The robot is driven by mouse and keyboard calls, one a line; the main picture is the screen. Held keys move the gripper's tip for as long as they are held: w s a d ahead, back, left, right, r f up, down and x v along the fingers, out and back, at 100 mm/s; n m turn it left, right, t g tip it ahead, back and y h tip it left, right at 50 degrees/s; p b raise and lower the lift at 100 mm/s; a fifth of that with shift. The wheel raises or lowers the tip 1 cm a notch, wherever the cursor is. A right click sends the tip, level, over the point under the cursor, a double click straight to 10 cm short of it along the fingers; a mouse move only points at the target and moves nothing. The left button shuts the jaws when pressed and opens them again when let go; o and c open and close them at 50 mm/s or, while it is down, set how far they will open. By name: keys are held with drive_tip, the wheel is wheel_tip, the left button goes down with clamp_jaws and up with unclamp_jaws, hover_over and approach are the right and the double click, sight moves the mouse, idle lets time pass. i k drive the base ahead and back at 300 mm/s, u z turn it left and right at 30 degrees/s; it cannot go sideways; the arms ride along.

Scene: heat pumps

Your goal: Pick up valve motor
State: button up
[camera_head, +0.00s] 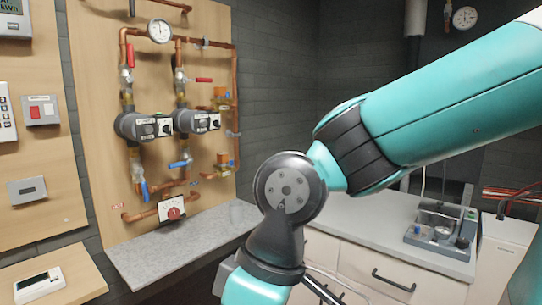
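I cannot tell for sure which thing is the valve motor. A small white box with a red round dial (172,210) sits on the lowest copper pipe of the wall board and could be it. A grey tray (462,252) on the right counter holds several small parts, too small to identify. My teal arm crosses the middle of the view from the upper right and bends down at a dark joint. My gripper is not in view; the arm runs out past the bottom edge.
The wooden board (95,100) carries copper pipes, two round pumps (136,126), a gauge (160,30) and red and blue lever handles. A grey shelf (165,262) below it is mostly clear. A white counter (375,228) with drawers stands behind my arm. A white device (40,286) lies lower left.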

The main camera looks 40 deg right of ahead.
sight(222, 158)
drive_tip(key=z, duration=0.25)
drive_tip(key=i, duration=1.3)
drive_tip(key=u, duration=0.5)
drive_tip(key=i, duration=0.45)
